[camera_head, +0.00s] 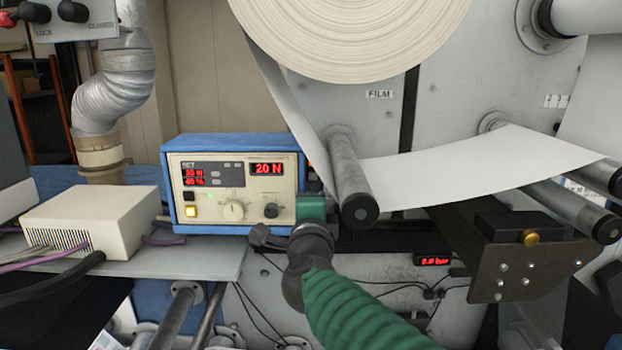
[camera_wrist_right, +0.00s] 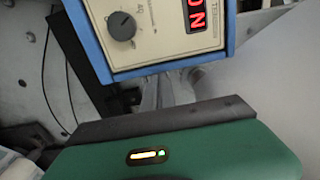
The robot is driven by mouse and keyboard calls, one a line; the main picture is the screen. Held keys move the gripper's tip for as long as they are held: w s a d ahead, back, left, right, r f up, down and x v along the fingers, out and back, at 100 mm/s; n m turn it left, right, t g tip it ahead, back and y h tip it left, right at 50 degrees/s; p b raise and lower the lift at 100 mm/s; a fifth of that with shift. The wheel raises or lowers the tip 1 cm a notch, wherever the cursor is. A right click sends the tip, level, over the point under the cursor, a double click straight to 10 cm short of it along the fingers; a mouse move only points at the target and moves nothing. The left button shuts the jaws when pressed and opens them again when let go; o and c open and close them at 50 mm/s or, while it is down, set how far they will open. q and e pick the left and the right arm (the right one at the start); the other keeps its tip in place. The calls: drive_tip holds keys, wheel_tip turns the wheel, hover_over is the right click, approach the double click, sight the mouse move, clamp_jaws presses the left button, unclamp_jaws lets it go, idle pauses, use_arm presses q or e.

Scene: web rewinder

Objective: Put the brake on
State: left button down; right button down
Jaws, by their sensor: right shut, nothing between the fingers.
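A blue control box (camera_head: 232,141) with a cream front panel stands on the grey shelf, left of the roll. Its red display (camera_head: 268,168) reads 20 N. The panel carries a pale dial (camera_head: 234,209), a dark knob (camera_head: 271,211), a black button (camera_head: 189,195) and a lit yellow button (camera_head: 190,211). My right gripper (camera_head: 262,238) is shut and empty, just below the box's lower right front. In the right wrist view, the box's blue edge (camera_wrist_right: 160,67), dark knob (camera_wrist_right: 121,26) and part of the display (camera_wrist_right: 196,16) show tilted beyond my gripper. No label reading brake is legible.
A large film roll (camera_head: 350,30) and a grey roller (camera_head: 350,180) are close on the right, with the white web (camera_head: 460,170) running rightward. A cream box (camera_head: 90,220) with cables sits left on the shelf (camera_head: 190,260). A bracket (camera_head: 530,265) stands lower right.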

sight(314, 174)
drive_tip(key=w+p, duration=0.4)
drive_tip(key=w, duration=0.5)
drive_tip(key=shift+w+d, duration=0.1)
drive_tip(key=shift+w, duration=0.25)
drive_tip(key=shift+s+r, duration=0.25)
drive_tip(key=shift+s, duration=0.05)
drive_tip(key=shift+w+d+r+p, duration=0.1)
drive_tip(key=shift+w+r+p, duration=0.3)
drive_tip(key=shift+p, duration=0.5)
drive_tip(key=shift+d+f, duration=0.1)
